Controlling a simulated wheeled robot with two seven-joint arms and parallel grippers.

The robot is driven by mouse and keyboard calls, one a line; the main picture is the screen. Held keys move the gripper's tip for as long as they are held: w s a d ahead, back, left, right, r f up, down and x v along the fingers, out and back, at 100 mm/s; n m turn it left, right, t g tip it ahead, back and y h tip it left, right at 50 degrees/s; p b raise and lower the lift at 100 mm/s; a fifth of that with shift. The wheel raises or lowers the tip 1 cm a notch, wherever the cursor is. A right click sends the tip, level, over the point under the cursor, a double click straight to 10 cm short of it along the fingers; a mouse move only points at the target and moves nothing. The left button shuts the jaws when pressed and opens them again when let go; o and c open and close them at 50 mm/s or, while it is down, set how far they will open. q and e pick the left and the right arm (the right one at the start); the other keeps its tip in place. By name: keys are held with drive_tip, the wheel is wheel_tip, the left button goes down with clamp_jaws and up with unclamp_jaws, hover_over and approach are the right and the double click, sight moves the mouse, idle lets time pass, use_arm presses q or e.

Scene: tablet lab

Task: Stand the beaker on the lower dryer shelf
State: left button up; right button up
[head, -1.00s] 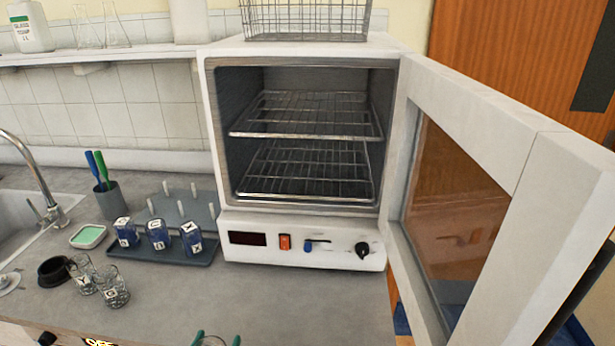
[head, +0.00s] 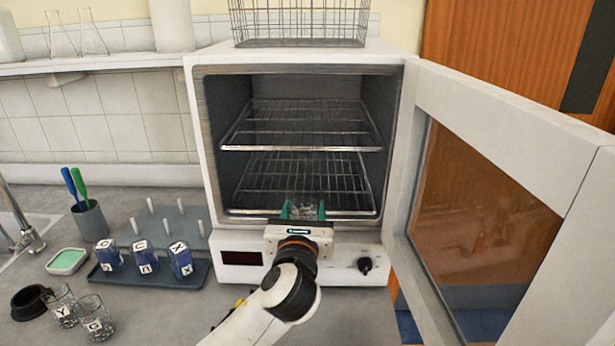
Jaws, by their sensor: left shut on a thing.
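My left gripper (head: 303,211) is in front of the open dryer (head: 200,160), its green fingers at the front edge of the lower shelf (head: 265,181). It is shut on a clear glass beaker (head: 303,198), which shows between and just beyond the fingers, over the front part of the lower shelf. The beaker is small and partly hidden by the gripper; I cannot tell whether its base touches the shelf. The upper shelf (head: 300,127) is empty. My right gripper is not in view.
The dryer door (head: 570,160) stands open to the right. Two glass beakers, one marked Y (head: 62,308) and one marked G (head: 94,318), stand at lower left. The lower shelf looks otherwise clear.

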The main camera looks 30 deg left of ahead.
use_arm(q)
drive_tip(key=shift+n+g+y, duration=0.3)
drive_tip(key=shift+n+y, duration=0.1)
drive_tip(key=shift+y, duration=0.2)
drive_tip(key=p+x, duration=0.2)
drive_tip(key=x, duration=0.8)
drive_tip(key=p+x, duration=0.2)
drive_tip(key=x, duration=0.7)
drive_tip(key=shift+w+a+r, duration=0.1)
drive_tip(key=shift+a, duration=0.45)
drive_tip(key=shift+f, duration=0.35)
drive_tip(key=o, duration=1)
